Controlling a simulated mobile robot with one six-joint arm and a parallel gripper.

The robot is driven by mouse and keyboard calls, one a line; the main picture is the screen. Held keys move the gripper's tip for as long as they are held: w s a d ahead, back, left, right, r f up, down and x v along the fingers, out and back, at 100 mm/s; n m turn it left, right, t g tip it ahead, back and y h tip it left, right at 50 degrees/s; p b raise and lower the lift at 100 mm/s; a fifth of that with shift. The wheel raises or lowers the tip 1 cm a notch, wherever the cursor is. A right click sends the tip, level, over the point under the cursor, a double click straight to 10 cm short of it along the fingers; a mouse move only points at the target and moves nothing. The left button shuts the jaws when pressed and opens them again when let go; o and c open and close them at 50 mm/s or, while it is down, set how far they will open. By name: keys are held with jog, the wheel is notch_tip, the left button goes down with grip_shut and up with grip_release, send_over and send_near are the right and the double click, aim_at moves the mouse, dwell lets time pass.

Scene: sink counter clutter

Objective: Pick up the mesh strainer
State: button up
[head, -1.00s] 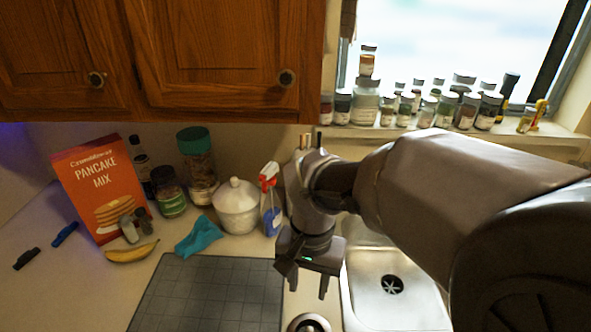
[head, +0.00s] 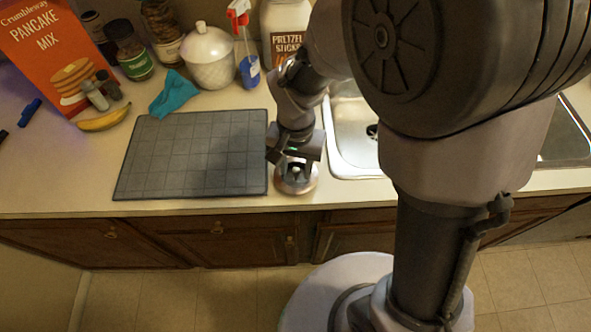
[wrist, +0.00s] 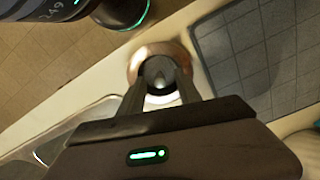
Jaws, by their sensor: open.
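A small round metal piece with a coppery rim and a hollow middle, which looks like the mesh strainer (head: 297,187), sits on the counter near its front edge, between the dark grid mat and the sink. It also shows in the wrist view, where the strainer (wrist: 138,58) lies just past my fingertips. My gripper (head: 299,168) points down directly over it. In the wrist view my gripper (wrist: 160,80) is open, with its two fingers apart over the near part of the piece. I cannot tell whether the fingers touch it. The gripper partly hides it in the head view.
The grid mat (head: 195,155) lies close on the left, the sink (head: 352,130) close on the right. Behind stand a white lidded jar (head: 210,62), a spray bottle (head: 249,70) and a pretzel container (head: 285,35). A teal cloth (head: 173,92) and banana (head: 104,118) lie farther left.

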jog(key=shift+r, duration=0.1)
jog(key=shift+c, duration=0.4)
grip_shut()
jog(key=shift+r, duration=0.15)
